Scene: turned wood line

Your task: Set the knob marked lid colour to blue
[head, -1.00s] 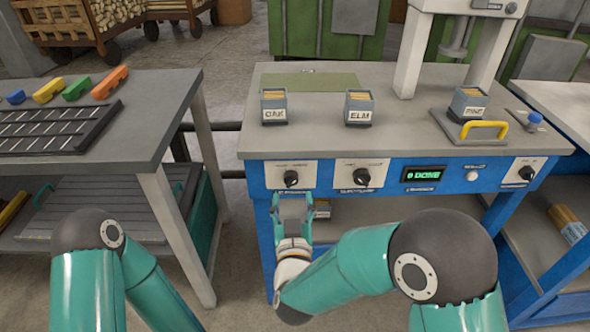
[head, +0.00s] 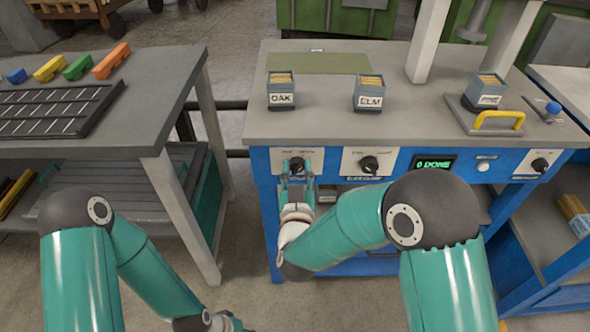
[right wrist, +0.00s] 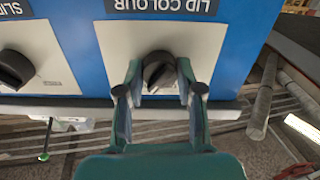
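The lid colour knob (head: 297,165) is the dark leftmost knob on the blue bench front. In the right wrist view its plate shows upside down under the words LID COLOUR, with the dark knob (right wrist: 158,72) in the middle. My right gripper (head: 296,170) is at this knob. In the right wrist view the two fingers of my right gripper (right wrist: 158,78) stand apart, one on each side of the knob; I see no clear grip on it. The colour marks are too small to read. My left arm is at the lower left, its fingers out of view.
A second knob (head: 369,165) is to the right, and a third (head: 540,164) is farther right. A green display (head: 433,163) reads 0 DONE, with a white button (head: 483,166) beside it. Boxes marked OAK (head: 282,92), ELM (head: 369,93) and PINE (head: 487,90) stand on the bench.

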